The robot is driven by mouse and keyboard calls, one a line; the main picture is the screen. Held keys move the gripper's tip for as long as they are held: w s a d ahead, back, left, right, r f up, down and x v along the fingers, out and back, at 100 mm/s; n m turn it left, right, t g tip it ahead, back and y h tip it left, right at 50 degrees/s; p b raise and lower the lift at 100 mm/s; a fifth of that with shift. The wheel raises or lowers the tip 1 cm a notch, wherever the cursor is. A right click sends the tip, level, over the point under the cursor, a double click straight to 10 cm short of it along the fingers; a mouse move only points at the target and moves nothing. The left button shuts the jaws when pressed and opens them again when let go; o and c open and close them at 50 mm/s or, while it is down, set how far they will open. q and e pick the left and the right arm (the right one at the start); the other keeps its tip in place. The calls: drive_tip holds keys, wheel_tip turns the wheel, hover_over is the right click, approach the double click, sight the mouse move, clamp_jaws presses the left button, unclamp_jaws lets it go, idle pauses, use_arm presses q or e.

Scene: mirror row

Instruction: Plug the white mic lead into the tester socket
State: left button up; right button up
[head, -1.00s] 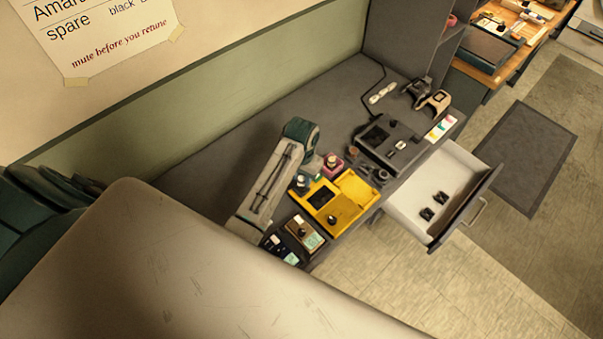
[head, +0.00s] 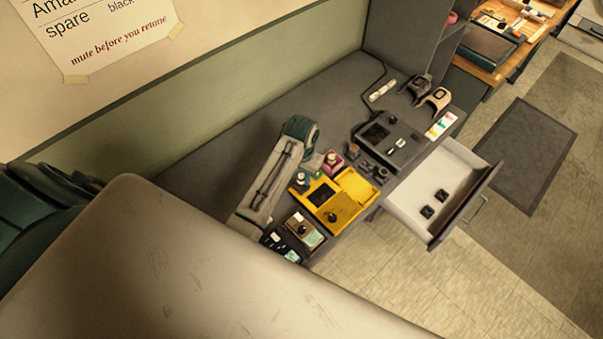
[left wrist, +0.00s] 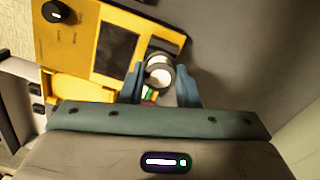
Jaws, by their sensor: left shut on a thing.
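The yellow tester (head: 352,208) lies on the grey desk with a dark screen and a black knob; it also shows in the left wrist view (left wrist: 85,40). My left gripper (head: 306,168) reaches down at the tester's far left end, partly hidden by my own arm. In the left wrist view my left gripper (left wrist: 160,84) is shut on a short round plug with a pale end and dark ring, which I take as the white mic lead (left wrist: 159,72). The plug stands against the tester's end beside the screen. The socket is hidden, so I cannot tell how deep it sits. My right gripper is not in view.
A pink-rimmed pot (head: 333,163) stands close to the tester. A dark case (head: 392,140) is to its right, and a small brown box (head: 305,230) is in front. An open white drawer (head: 455,185) with two black items juts out. The desk's back left is clear.

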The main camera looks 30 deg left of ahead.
use_arm(q)
drive_tip(key=shift+f, duration=0.35)
idle(0.3)
drive_tip(key=shift+f+b, duration=0.3)
drive_tip(key=shift+f, duration=0.4)
drive_tip(key=o, duration=1)
drive_tip(key=shift+o, duration=0.2)
